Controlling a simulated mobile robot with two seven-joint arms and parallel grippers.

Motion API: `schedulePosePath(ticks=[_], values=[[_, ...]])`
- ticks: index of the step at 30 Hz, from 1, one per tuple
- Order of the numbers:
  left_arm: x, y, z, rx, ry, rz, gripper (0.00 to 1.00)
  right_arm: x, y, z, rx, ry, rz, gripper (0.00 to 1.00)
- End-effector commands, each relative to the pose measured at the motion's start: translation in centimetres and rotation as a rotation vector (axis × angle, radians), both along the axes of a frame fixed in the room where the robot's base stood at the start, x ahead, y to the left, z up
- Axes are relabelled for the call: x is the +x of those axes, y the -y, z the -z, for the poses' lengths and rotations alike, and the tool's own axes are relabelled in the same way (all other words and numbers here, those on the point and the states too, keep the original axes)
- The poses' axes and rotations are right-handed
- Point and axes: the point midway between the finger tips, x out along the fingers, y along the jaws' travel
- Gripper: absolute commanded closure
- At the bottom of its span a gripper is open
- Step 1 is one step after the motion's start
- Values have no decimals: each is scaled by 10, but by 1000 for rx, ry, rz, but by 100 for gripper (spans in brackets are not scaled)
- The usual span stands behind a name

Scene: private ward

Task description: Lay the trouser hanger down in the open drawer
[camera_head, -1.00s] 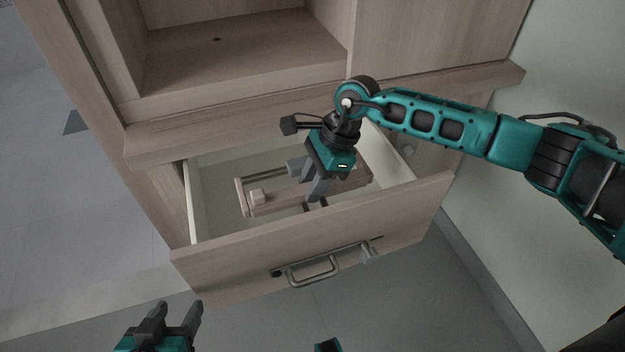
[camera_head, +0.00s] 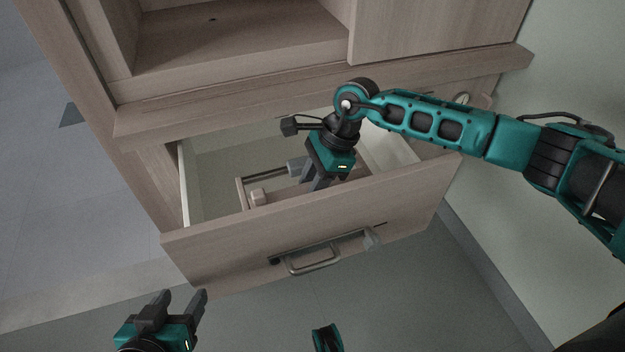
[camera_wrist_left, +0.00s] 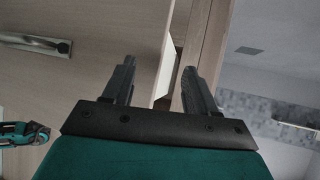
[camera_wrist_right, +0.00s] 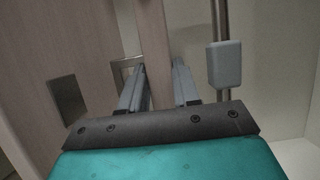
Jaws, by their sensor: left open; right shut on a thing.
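The trouser hanger, with a wooden bar (camera_head: 284,191), a metal rod and a grey clip, is inside the open drawer. The drawer front (camera_head: 310,226) hides its lower edge in the head view. My right gripper (camera_head: 318,187) reaches down into the drawer and is shut on the hanger's wooden bar. In the right wrist view the bar (camera_wrist_right: 155,55) runs between the fingers, with the grey clip (camera_wrist_right: 224,64) beside them. I cannot tell whether the hanger touches the drawer floor. My left gripper (camera_head: 184,297) is open and empty, outside the drawer at the lower left.
The wooden cabinet (camera_head: 240,104) overhangs the back of the drawer, with an open shelf space above. The drawer's left wall (camera_head: 184,190) stands clear of the hanger. A metal handle (camera_head: 313,262) sticks out in front. A pale wall (camera_head: 570,80) is at the right.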

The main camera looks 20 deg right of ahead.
Motion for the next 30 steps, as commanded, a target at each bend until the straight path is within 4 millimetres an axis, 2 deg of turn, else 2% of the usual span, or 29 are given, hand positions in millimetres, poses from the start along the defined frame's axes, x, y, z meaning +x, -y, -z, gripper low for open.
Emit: schedulePosePath(ticks=[17, 30], values=[[3, 3, 9, -6, 4, 7, 43, 0, -1, 31, 1, 0, -1, 100], [5, 4, 5, -9, 8, 9, 43, 0, 0, 51, 1, -1, 1, 100]])
